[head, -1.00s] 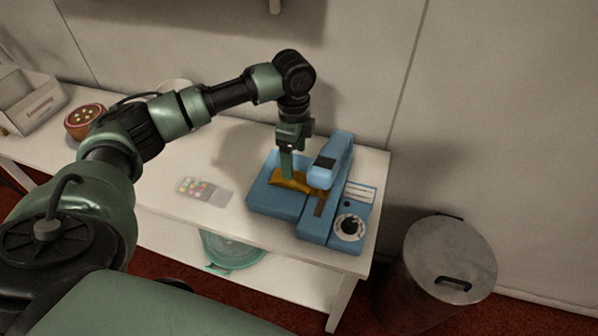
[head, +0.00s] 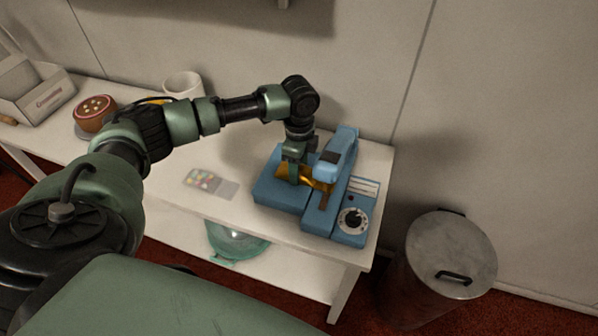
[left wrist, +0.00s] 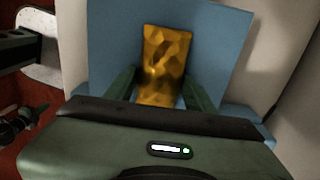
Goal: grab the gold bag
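The gold bag (head: 313,176) shows at the blue machine (head: 275,193), beside its raised arm and above its flat left part. In the left wrist view the bag (left wrist: 163,62) is a crumpled, shiny gold piece between my two fingers, with blue behind it. My left gripper (head: 298,182) points down over the machine. In the left wrist view its fingers (left wrist: 160,88) press against the bag's two side edges, so it looks shut on the bag. Part of the bag is hidden behind the fingers in the head view. My right gripper is not in view.
The machine stands at the right end of a white table (head: 225,220). A colourful card (head: 210,184) lies left of it. A metal bin (head: 450,255) stands right of the table.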

